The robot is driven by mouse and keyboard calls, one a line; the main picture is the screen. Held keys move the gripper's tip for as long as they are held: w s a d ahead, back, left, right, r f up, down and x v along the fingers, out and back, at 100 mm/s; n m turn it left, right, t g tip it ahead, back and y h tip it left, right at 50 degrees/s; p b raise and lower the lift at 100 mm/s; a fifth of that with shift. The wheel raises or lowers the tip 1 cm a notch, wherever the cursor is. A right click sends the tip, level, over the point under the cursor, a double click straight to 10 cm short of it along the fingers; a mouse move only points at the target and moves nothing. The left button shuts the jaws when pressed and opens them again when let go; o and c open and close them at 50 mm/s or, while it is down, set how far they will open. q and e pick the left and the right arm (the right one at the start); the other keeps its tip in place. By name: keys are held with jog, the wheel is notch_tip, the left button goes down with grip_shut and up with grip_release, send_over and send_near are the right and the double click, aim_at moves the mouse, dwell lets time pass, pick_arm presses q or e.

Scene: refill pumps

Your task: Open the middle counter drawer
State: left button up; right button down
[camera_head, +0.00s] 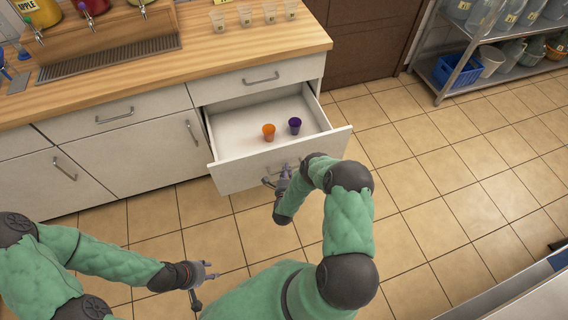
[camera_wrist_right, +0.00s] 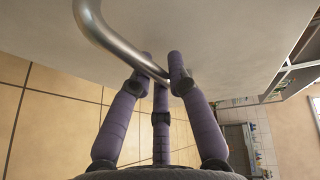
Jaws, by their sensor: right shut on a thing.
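The middle counter drawer (camera_head: 240,176) is pulled well out from the white counter. My right gripper (camera_head: 284,173) is at the drawer front and shut on the drawer handle, a curved metal bar (camera_wrist_right: 115,42) in the right wrist view. The fingers of my right gripper (camera_wrist_right: 163,72) close around the bar in that view. The arm partly hides the handle in the head view. My left gripper (camera_head: 205,284) is over the floor, away from the counter, with its fingers apart and empty.
A shut drawer (camera_head: 258,80) is above the open one. Several clear cups (camera_head: 245,15) stand on the wooden counter top (camera_head: 250,48). A metal shelf (camera_head: 455,80) with jugs and a blue basket stands at the back right. The tiled floor (camera_head: 430,190) to the right is clear.

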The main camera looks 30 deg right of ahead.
jog(key=shift+s+a, duration=0.25)
jog(key=shift+s, duration=0.9)
jog(key=c, duration=1.1)
grip_release()
jog(key=shift+c, duration=0.2)
jog(key=v, duration=1.2)
jog(key=shift+w, duration=0.1)
